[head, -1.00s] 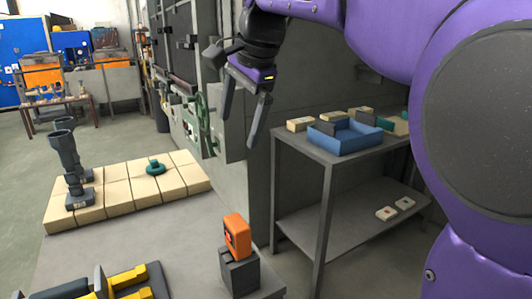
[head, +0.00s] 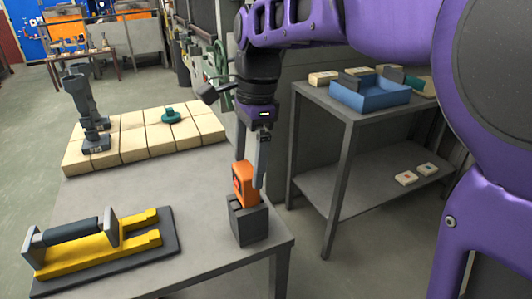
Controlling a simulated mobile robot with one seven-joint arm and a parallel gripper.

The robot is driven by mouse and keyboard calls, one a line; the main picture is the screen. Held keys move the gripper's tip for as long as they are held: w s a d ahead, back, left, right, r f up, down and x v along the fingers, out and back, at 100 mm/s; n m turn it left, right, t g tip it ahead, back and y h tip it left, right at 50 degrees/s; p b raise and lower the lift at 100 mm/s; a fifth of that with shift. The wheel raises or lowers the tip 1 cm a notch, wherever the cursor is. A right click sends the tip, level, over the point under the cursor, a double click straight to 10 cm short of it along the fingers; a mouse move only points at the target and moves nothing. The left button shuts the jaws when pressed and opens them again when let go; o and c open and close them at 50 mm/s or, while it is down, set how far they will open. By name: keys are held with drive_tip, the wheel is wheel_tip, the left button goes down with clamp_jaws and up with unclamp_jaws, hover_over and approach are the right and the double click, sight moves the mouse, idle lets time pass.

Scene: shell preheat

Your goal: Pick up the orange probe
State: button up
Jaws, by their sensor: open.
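The orange probe (head: 241,184) stands upright in a dark grey block holder (head: 249,221) near the right edge of the grey table. My gripper (head: 251,176) is open and points down over the probe. One finger shows to the right of the probe, in front of or beside it. The other finger is mostly hidden behind the probe's upper left. I cannot tell whether the fingers touch the probe.
A yellow tool with a dark handle (head: 98,240) lies on a dark plate at the table's front left. Cream blocks (head: 133,142) bear grey pipe parts (head: 84,98) and a green knob (head: 171,115). A shelf table with a blue tray (head: 370,98) stands to the right.

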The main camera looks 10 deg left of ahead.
sight(244, 184)
drive_tip(key=shift+s+a+f+b, duration=0.1)
drive_tip(key=shift+a+f+b, duration=0.15)
drive_tip(key=shift+f, duration=0.7)
drive_tip(key=shift+w+a+f+b, duration=0.1)
drive_tip(key=shift+a+f+b, duration=0.1)
drive_tip(key=shift+f, duration=0.8)
drive_tip(key=shift+s+a+f+b, duration=0.15)
drive_tip(key=shift+f+b, duration=0.1)
drive_tip(key=shift+f, duration=0.7)
drive_tip(key=c, duration=1.4)
drive_tip(key=shift+r, duration=0.1)
